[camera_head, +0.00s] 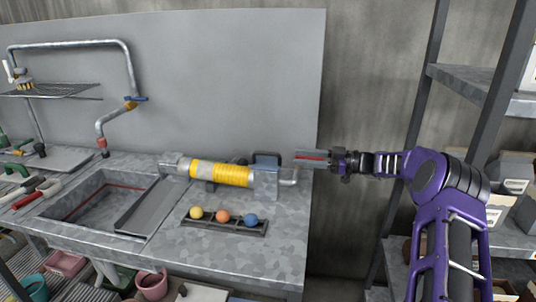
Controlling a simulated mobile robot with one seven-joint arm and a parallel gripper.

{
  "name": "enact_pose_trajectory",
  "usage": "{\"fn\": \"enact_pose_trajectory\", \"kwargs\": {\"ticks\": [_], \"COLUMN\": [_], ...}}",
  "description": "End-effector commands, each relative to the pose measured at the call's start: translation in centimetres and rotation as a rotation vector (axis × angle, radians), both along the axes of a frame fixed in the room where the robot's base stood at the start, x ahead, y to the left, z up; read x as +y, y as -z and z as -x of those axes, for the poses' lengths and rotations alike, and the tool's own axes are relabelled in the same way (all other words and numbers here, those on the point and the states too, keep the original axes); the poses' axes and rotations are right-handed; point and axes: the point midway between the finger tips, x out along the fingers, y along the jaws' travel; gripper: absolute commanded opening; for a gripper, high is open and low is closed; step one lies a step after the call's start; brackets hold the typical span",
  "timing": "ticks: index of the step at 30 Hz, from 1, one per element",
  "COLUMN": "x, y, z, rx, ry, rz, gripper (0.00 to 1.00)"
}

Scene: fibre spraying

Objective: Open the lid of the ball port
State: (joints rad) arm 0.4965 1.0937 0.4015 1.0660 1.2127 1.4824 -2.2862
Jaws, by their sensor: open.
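A grey cylindrical machine with a yellow ribbed middle (221,174) lies across the metal counter. At its right part a dark blue-black upright piece (267,159) stands on top; it may be the ball port's lid, but I cannot tell whether it is open or shut. My gripper (300,158) is open and empty, pointing left, just right of this piece and above the machine's bent right-end pipe (290,177). There is a small gap between the fingertips and the dark piece.
A dark rack in front of the machine holds a yellow ball (196,212), an orange ball (222,216) and a blue ball (251,219). A sink (95,206) with a tap is at left. A grey panel (220,80) stands behind. Metal shelves (490,85) stand at right.

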Motion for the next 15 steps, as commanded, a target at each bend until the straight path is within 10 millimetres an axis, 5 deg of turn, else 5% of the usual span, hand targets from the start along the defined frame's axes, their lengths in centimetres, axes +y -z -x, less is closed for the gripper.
{"fn": "enact_pose_trajectory", "kwargs": {"ticks": [9,15], "x": [6.9,9.6], "y": [-0.1,0.0], "z": [-1.3,-1.9], "rx": [0.0,0.0], "ry": [-0.003,-0.001], "rz": [0.003,0.002], "gripper": [0.45,0.45]}}
